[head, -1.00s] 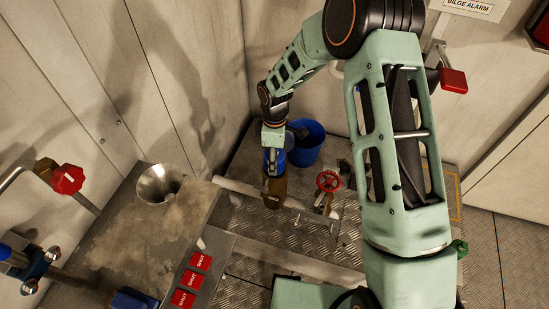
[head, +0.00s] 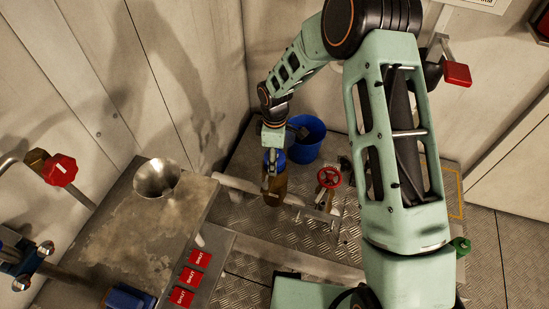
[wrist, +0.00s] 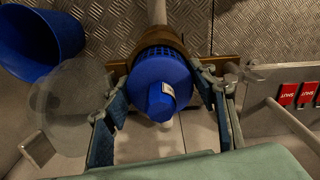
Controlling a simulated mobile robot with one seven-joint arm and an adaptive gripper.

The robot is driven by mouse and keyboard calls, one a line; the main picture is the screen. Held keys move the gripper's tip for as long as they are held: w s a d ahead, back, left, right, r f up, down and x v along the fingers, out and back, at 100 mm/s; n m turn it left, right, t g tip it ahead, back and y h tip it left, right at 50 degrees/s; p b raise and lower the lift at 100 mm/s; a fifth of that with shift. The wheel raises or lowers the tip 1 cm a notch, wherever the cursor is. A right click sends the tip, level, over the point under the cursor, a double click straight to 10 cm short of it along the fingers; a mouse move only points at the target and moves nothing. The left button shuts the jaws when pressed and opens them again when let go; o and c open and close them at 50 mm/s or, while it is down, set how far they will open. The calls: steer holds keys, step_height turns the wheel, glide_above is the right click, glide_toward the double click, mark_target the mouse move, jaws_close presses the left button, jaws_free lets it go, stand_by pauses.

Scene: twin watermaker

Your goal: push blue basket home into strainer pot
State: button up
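The blue basket (wrist: 158,72) sits in the mouth of the bronze strainer pot (wrist: 118,72), its slotted upper part and hexagonal knob (wrist: 165,100) facing the wrist camera. Its lower part is hidden inside the pot. My gripper (wrist: 160,75) is open, with one blue-padded finger on each side of the basket and clear room around the knob. I cannot tell whether the fingertips touch the basket's rim. In the head view my gripper (head: 271,166) points down over the brown pot (head: 274,187), with some blue of the basket showing beside the fingers.
A blue bucket (head: 307,139) stands behind the pot. A clear round disc (wrist: 72,98) shows left of my gripper. A red handwheel (head: 329,177) and pipework lie to the right. A metal bench with a funnel (head: 157,179) and red SHUT tags (head: 191,276) is at left.

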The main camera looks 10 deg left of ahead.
steer(key=o, duration=0.3)
step_height(320, 180, up, 12)
stand_by(0.6)
steer(key=shift+d+f, duration=0.1)
stand_by(0.3)
